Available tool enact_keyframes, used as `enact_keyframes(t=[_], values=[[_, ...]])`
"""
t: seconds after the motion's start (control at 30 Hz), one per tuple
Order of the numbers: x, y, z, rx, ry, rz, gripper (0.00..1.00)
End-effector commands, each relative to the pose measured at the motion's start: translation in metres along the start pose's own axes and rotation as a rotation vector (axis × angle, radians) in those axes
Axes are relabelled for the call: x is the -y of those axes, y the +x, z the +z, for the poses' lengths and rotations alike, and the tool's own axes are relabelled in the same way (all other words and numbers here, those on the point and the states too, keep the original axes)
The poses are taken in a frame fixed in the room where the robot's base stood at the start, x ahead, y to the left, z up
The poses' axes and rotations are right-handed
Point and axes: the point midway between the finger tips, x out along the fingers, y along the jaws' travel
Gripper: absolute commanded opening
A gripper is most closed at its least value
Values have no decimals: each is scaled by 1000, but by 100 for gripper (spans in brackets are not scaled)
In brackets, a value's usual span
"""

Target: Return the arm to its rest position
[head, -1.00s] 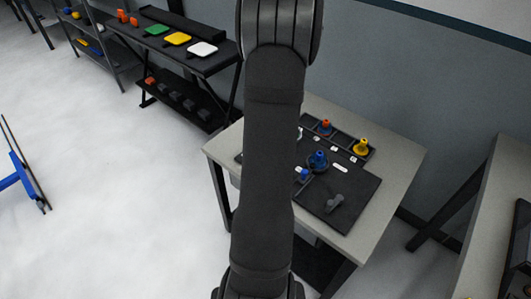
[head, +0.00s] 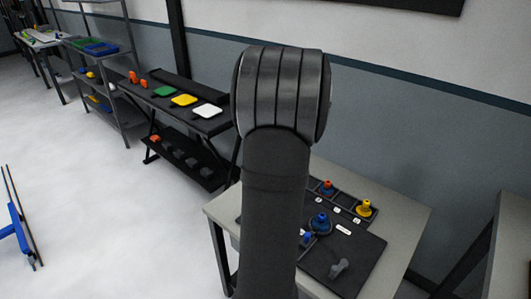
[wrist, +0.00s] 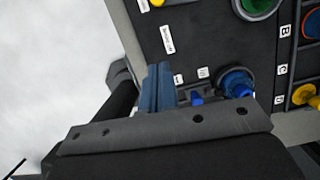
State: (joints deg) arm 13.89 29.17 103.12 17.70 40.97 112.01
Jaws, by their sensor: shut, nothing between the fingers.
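My gripper (wrist: 157,90) shows in the wrist view as two blue-grey fingers pressed together, shut and empty, above the edge of the black work mat (wrist: 195,28). In the head view my arm link hides the gripper and part of the table. On the table (head: 408,212), the black mat (head: 367,252) holds a blue knobbed piece (head: 321,222), a smaller blue piece (head: 306,239) and a grey piece (head: 339,268). The larger blue piece also shows right of my fingers in the wrist view (wrist: 237,84), apart from them.
A black tray at the mat's back holds an orange piece (head: 327,187) and a yellow piece (head: 365,208). A black shelf (head: 190,118) with coloured pads stands behind left. Another table (head: 508,240) is at the right. The white floor at left is mostly clear.

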Motion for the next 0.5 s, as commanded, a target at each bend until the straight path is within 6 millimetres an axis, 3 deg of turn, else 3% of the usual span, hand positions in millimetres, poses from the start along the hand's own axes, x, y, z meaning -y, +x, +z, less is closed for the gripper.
enact_keyframes(t=[0.23,0.5], values=[[0,12,0,-2,0,3,0],[1,52,0,-2,0,3,0]])
